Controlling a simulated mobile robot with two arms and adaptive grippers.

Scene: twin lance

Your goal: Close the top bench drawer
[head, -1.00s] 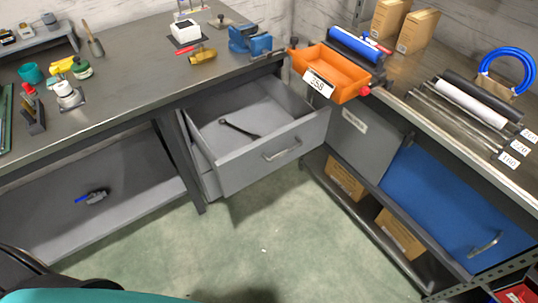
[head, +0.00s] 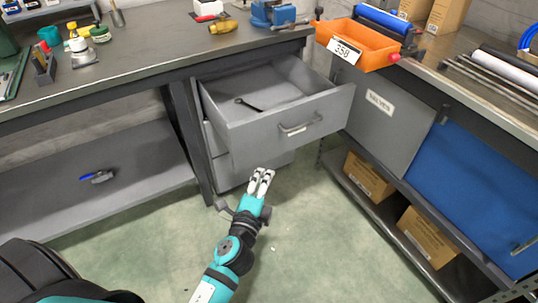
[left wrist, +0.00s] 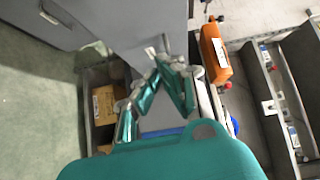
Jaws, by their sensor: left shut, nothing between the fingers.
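The top bench drawer (head: 290,130) is grey and stands pulled well out from under the bench in the head view. Its bar handle (head: 300,128) is on the front panel, and a dark wrench (head: 249,105) lies inside. My left gripper (head: 262,174) is shut and empty. In the head view it appears below the drawer front, left of the handle, with its fingers pointing up toward the drawer; no contact is visible. In the left wrist view the gripper (left wrist: 168,72) shows among teal parts, with grey panels beyond. My right gripper is not in view.
An orange bin (head: 358,45) labelled 358 sits at the bench corner, above and right of the drawer. A grey cabinet panel (head: 376,120) and a blue panel (head: 475,185) stand to the right.

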